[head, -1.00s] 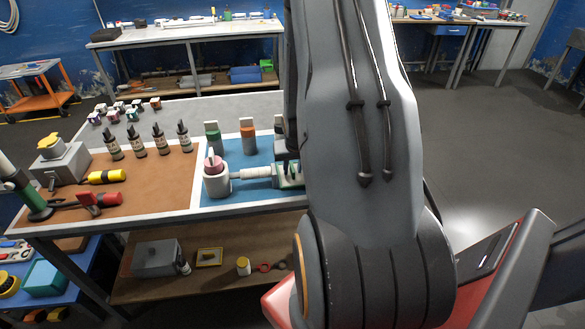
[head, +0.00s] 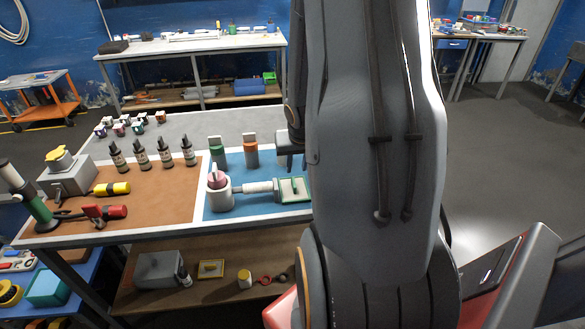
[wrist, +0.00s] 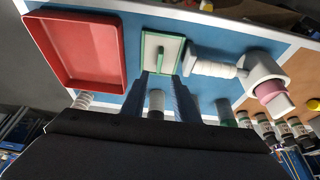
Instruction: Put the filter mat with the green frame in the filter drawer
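The filter mat with the green frame (wrist: 150,50) is a pale flat panel with a green bar across its middle. It lies flat at the end of a white pipe on the blue surface; in the head view it (head: 293,188) shows at the right end of that pipe. It appears to sit in a shallow pale holder, perhaps the filter drawer; I cannot make out the drawer's walls separately. My gripper (wrist: 163,77) is open and empty, its two dark fingers apart beside the mat. In the head view my gripper (head: 290,158) is just above and behind it, partly hidden by my arm.
A red tray (wrist: 75,77) lies beside the mat in the wrist view. Green (head: 216,152) and orange (head: 250,153) cylinders stand behind. Several dark bottles (head: 142,157) stand on the brown surface.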

